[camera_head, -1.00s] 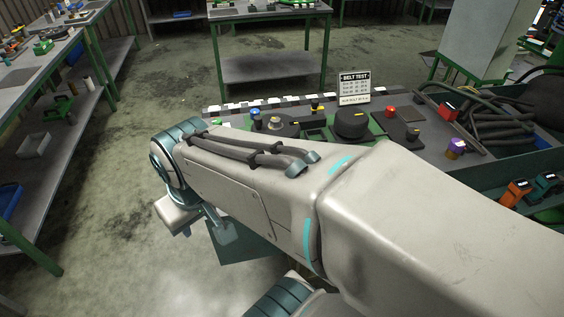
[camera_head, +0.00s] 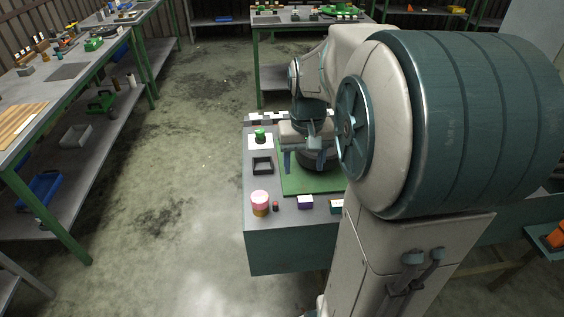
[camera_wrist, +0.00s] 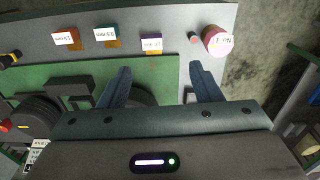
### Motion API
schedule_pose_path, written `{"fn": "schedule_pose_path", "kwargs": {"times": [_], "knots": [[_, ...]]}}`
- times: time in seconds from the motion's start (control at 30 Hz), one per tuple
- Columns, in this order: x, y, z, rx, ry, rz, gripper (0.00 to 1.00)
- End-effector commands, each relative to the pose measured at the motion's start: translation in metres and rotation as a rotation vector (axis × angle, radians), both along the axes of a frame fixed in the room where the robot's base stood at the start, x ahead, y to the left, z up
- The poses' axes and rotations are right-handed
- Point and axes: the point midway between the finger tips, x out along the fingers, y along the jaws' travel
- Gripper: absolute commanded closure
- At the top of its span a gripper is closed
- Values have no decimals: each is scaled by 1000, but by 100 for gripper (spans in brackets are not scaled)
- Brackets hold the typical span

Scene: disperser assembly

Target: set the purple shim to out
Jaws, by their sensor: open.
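The purple shim (camera_head: 305,202) lies near the front edge of the workbench, right of the pink cylinder. In the wrist view the purple shim (camera_wrist: 151,46), with a white label, sits beyond the fingertips, past the edge of the green mat. My gripper (camera_head: 303,160) is open and above the green mat (camera_head: 300,185), behind the shim and apart from it. In the wrist view my gripper (camera_wrist: 160,75) has its two fingers spread with nothing held between them. A dark round part (camera_head: 318,163) is partly hidden by my gripper.
A teal shim (camera_wrist: 107,36) and an orange shim (camera_wrist: 66,40) lie in line with the purple one. A pink cylinder (camera_head: 259,199) and a small red-topped piece (camera_head: 276,206) stand left of it. A black square frame (camera_head: 262,166) lies at the bench's left. Open floor lies left.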

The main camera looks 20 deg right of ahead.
Motion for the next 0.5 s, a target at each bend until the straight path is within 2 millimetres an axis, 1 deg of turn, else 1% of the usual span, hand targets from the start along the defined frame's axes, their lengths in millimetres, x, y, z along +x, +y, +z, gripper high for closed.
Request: {"fn": "schedule_pose_path", "kwargs": {"times": [0.03,0.1,0.27,0.37,0.5], "knots": [[6,-8,-3,3,13,-15,42],[10,-15,-5,5,25,-27,42],[14,-20,-13,8,35,-36,42],[13,-19,-26,9,38,-36,42],[13,-19,-54,9,39,-36,42]]}}
